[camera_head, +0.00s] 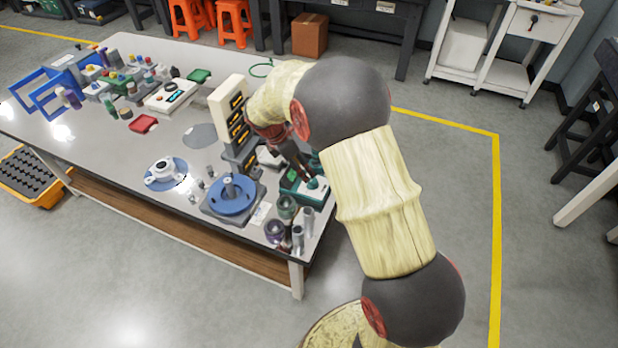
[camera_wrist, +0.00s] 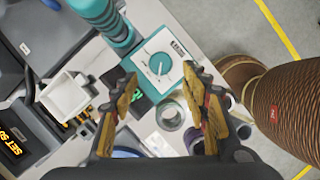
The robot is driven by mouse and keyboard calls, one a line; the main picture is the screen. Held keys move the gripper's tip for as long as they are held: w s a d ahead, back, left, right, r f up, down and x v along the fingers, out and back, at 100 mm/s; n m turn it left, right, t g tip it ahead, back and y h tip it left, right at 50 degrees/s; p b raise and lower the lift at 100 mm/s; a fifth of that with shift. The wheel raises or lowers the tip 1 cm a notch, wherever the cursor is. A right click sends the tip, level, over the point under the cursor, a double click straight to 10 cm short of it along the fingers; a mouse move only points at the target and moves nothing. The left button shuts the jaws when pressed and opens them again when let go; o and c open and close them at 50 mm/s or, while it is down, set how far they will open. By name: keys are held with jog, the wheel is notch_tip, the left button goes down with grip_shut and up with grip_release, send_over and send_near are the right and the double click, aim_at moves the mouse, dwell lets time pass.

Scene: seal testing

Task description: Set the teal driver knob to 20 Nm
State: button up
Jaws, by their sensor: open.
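The teal driver (camera_head: 303,188) stands at the right end of the table, partly behind my gripper in the head view. In the wrist view the driver (camera_wrist: 176,42) shows a pale panel with a round dial. The teal driver knob (camera_wrist: 160,63) sits in the middle of that dial. The dial marks are too small to read, so the knob's setting cannot be told. My gripper (camera_wrist: 160,74) is open and empty, with its two fingers apart on either side of the knob in the picture. My gripper (camera_head: 297,163) also shows above the driver in the head view. No contact with the knob is visible.
A blue round fixture (camera_head: 232,193) and several small cylinders stand nearby. The table's right edge is close.

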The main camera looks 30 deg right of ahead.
aim_at(312, 180)
jog(key=b+x, duration=0.3)
jog(key=x, duration=0.4)
jog(key=shift+d+f, duration=0.1)
jog(key=shift+f, duration=0.1)
jog(key=shift+c, duration=0.7)
jog(key=c, duration=1)
